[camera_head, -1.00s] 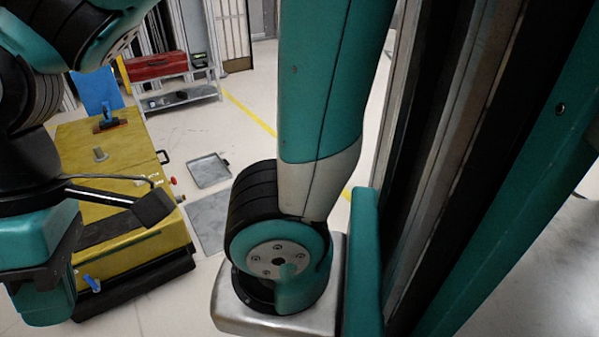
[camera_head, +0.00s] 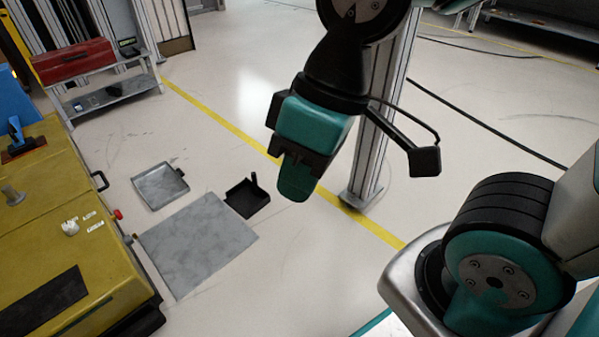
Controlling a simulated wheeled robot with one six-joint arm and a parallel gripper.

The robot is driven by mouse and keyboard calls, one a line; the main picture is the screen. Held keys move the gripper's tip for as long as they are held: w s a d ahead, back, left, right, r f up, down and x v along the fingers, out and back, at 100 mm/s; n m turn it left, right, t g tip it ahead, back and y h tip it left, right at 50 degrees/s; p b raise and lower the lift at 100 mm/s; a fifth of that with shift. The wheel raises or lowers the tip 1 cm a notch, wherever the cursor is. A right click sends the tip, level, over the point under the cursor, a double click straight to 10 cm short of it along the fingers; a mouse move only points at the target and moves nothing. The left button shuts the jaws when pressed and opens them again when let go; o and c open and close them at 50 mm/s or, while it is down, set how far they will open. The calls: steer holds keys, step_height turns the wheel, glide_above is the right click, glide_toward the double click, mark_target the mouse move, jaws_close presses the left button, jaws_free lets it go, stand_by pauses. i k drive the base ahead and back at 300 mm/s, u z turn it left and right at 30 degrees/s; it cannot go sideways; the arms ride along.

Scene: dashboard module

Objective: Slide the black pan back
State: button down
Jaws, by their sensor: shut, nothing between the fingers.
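The black pan (camera_head: 247,197) lies on the floor near the middle of the camera_head view. It is a shallow dark tray with a short upright piece at its far edge. It sits at the upper right corner of a grey mat (camera_head: 200,243). My gripper (camera_head: 295,185), teal and black, hangs from my arm to the right of the pan and points downward. It is shut and empty. In the picture a gap shows between it and the pan; its height above the floor is hard to tell.
A grey metal tray (camera_head: 160,186) lies left of the pan. A yellow cabinet (camera_head: 50,210) with a black handle stands at the left. A shelf with a red toolbox (camera_head: 73,62) is behind. A metal post (camera_head: 378,120) stands right of my gripper. Open floor lies between.

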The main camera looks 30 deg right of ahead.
mark_target(246, 197)
steer(key=z, duration=0.15)
steer(key=i, duration=1.65)
